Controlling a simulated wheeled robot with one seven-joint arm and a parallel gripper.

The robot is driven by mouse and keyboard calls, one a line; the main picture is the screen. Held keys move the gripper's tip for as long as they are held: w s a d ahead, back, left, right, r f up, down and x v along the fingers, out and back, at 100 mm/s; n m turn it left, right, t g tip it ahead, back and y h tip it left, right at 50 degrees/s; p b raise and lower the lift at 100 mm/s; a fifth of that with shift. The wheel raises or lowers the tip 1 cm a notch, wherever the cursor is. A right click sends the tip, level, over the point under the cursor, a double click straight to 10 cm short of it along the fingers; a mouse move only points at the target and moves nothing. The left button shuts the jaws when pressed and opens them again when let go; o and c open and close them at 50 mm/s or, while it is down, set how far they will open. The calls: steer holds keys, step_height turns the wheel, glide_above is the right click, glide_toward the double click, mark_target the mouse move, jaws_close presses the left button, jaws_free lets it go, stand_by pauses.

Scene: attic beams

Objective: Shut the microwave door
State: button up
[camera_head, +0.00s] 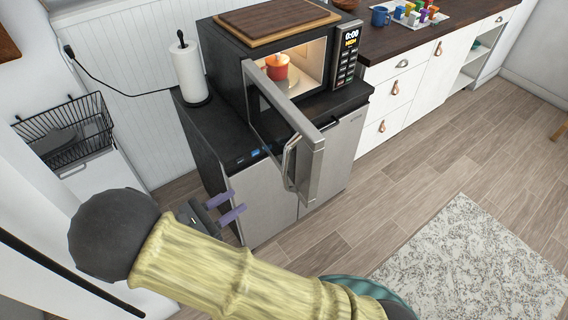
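The microwave (228,62) stands on a black counter with its lit cavity open. Its door (307,165) is swung wide open toward me, hinged at the left, with a grey handle (290,163) on its outer face. An orange-red pot (277,68) sits on the plate inside. My gripper (238,203), with two purple fingers, is at the lower left of the door, apart from it, in front of the cabinet. The fingers are spread with nothing between them.
A wooden board (276,20) lies on top of the microwave. A paper towel roll (188,68) stands left on the black counter (208,125). A wire basket (62,130) is at far left. Open floor (410,180) and a rug (475,262) lie to the right.

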mark_target(282, 168)
steer(key=shift+a, duration=0.25)
steer(key=shift+d, duration=0.1)
steer(key=p+x, duration=0.3)
steer(key=x, duration=1.4)
steer(key=shift+w+r+p, duration=0.15)
steer(key=shift+w+p, duration=0.05)
steer(key=shift+p, duration=0.15)
jaws_close()
